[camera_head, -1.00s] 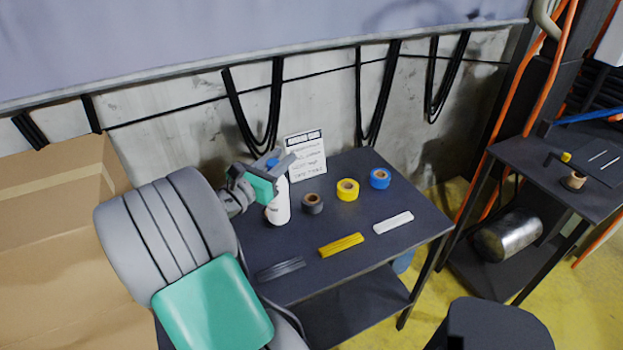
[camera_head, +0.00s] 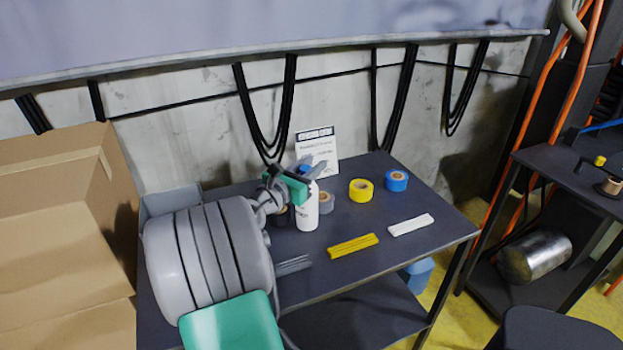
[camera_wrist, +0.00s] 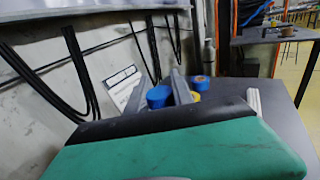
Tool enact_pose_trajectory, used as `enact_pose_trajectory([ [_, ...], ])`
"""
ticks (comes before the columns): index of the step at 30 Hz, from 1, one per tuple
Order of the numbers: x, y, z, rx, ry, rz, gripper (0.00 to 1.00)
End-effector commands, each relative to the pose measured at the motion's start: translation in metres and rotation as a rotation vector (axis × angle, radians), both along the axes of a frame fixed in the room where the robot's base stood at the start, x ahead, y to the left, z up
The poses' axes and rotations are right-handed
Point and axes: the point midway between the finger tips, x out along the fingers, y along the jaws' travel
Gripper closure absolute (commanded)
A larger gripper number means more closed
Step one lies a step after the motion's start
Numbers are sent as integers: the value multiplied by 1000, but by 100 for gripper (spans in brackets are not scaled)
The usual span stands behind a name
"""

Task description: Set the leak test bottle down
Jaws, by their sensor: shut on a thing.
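In the wrist view the blue cap (camera_wrist: 158,96) shows between the two grey fingers, and the green gripper body hides the rest of the bottle. The bottle's base looks at or very close to the table top; I cannot tell whether it touches.
Grey tape (camera_head: 326,203) is close behind the bottle; yellow tape (camera_head: 361,190) and blue tape (camera_head: 396,181) stand further right. A printed card (camera_head: 318,150) leans at the back. Yellow strips (camera_head: 353,245) and white strips (camera_head: 411,225) lie in front. A cardboard box (camera_head: 60,215) is at left.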

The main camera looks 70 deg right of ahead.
Motion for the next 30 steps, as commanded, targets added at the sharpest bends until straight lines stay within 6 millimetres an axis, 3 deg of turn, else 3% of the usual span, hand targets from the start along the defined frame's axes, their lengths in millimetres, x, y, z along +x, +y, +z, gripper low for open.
enact_pose_trajectory([
  [11,-1,-1,-2,-2,-1,-3,100],
  [12,-1,-1,-4,0,1,-3,70],
  [18,-1,-1,-4,0,0,-3,53],
  [30,2,6,-1,1,1,1,50],
])
